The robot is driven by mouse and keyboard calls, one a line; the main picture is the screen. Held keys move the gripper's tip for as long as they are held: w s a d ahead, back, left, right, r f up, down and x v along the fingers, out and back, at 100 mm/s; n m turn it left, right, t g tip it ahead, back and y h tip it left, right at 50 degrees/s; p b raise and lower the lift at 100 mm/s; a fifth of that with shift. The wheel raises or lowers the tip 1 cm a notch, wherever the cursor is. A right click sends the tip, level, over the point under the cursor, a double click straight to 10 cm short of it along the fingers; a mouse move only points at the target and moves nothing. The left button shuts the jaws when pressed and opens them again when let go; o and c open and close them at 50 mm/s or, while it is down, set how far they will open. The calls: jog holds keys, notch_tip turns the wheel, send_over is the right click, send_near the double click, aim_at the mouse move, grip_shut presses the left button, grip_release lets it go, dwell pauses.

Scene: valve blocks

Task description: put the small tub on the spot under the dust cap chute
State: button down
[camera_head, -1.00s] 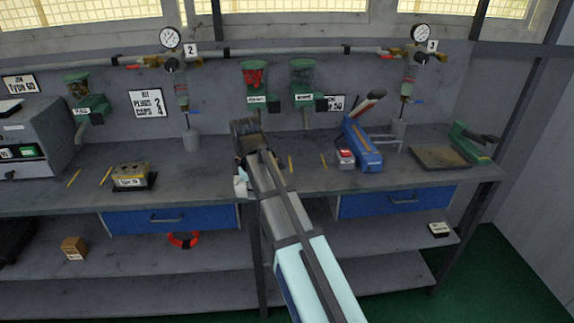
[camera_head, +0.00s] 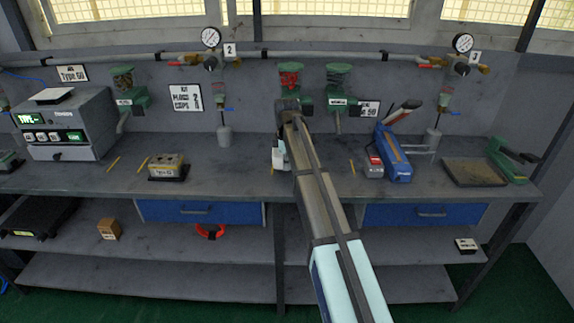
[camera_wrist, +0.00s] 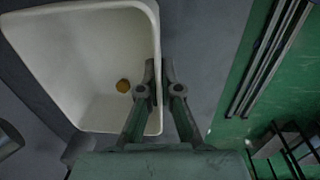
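In the head view a white piece (camera_head: 279,155), apparently the tub, shows left of my arm; my fingertips are hidden there. Two green chutes, one with red pieces (camera_head: 291,76) and one with dark contents (camera_head: 339,76), hang on the back wall beyond my arm. Their labels are too small to read. Another green chute (camera_head: 123,80) hangs farther left.
Yellow marks (camera_head: 352,167) lie on the bench below the chutes. A blue tool (camera_head: 393,155) and a shallow tray (camera_head: 475,172) stand right of my arm. A valve block (camera_head: 167,167) and a grey machine (camera_head: 70,125) stand left. Bare bench lies between the block and my arm.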

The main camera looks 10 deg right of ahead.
jog(key=shift+w+d+r, duration=0.1)
jog(key=shift+w+d, duration=0.1)
jog(key=shift+w, duration=0.85)
jog(key=shift+w+d+p, duration=0.15)
jog(key=shift+w+p, duration=0.15)
jog(key=shift+w, duration=0.25)
jog(key=f, duration=0.1)
jog(key=f+p, duration=0.1)
jog(key=shift+s+f, duration=0.3)
jog(key=shift+f, duration=0.55)
jog(key=shift+f, duration=0.15)
jog(key=c, duration=1.3)
grip_release()
jog(key=r, duration=0.4)
jog(key=r+b, duration=0.1)
jog(key=r, duration=0.3)
jog(key=s+r+b, duration=0.1)
jog(key=r, duration=0.3)
jog(key=shift+r, duration=0.2)
